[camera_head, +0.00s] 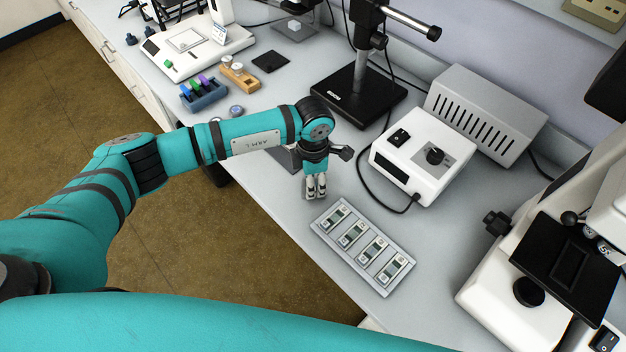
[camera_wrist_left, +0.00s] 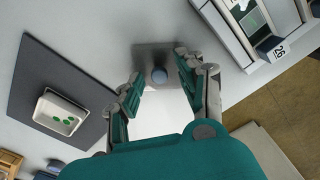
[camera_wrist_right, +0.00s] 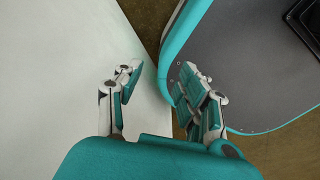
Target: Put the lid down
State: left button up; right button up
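The lid (camera_wrist_left: 146,55) is a thin grey square plate with a round blue-grey knob (camera_wrist_left: 160,75), seen in the left wrist view. My left gripper (camera_wrist_left: 159,73) points down over it, with its fingers apart on either side of the knob and a gap showing. In the head view my left gripper (camera_head: 316,190) is low over the bench, and I cannot make out the lid there. An uncovered white dish (camera_wrist_left: 62,112) with green discs stands on a dark mat (camera_wrist_left: 45,65) beside the lid. My right gripper (camera_wrist_right: 158,78) is open and empty.
A slide tray (camera_head: 335,245) lies just in front of the left gripper. A white control box (camera_head: 420,150) and a black stand base (camera_head: 355,95) are behind it. A blue tube rack (camera_head: 205,95) and a wooden holder (camera_head: 240,78) stand farther left.

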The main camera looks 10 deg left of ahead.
pick_arm(q)
jog(key=shift+r, duration=0.3)
notch_tip(320, 180, up, 12)
jog(key=b, duration=0.2)
jog(key=shift+f, duration=0.15)
dwell(0.4)
